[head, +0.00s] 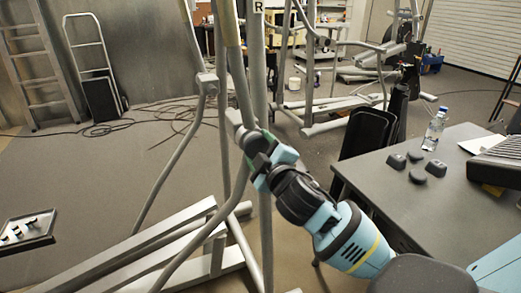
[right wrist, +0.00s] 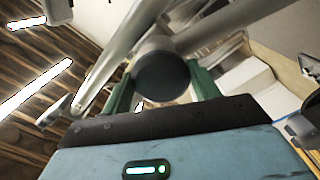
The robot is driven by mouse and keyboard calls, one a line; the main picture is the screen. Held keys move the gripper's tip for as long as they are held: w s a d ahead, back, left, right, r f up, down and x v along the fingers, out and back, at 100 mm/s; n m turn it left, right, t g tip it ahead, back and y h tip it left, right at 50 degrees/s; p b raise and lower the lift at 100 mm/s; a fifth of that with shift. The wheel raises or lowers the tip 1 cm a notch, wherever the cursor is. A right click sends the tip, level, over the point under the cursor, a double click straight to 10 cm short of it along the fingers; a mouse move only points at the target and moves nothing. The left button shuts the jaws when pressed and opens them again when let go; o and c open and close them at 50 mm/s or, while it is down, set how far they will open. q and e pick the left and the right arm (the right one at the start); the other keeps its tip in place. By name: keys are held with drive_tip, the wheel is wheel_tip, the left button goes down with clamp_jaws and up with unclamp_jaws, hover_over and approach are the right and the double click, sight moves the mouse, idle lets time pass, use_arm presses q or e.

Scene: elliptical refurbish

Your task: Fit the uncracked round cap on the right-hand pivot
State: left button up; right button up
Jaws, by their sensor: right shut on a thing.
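My right gripper (head: 256,146) is at a grey pivot hub (head: 236,117) on the elliptical's upright post. In the right wrist view a dark round cap (right wrist: 162,76) sits between the two green fingers of the gripper (right wrist: 162,88), which is shut on it. The cap is in line with the end of the grey hub (right wrist: 155,42) and looks against it; whether it is fully seated I cannot tell. No crack shows on the cap's visible face. An "R" label (head: 258,6) is on the post above. My left gripper is not in view.
Several dark caps (head: 417,176) lie on the grey table (head: 385,190) at right, near a water bottle (head: 434,130). A black tray (head: 27,230) with small parts is at the left. Grey elliptical rails (head: 150,240) cross the floor. Cables (head: 120,125) lie behind.

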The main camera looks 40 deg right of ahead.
drive_tip(key=o, duration=1.4)
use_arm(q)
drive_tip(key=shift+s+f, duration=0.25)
use_arm(e)
drive_tip(key=v, duration=0.7)
drive_tip(key=shift+s+a, duration=0.1)
drive_tip(key=shift+s, duration=0.25)
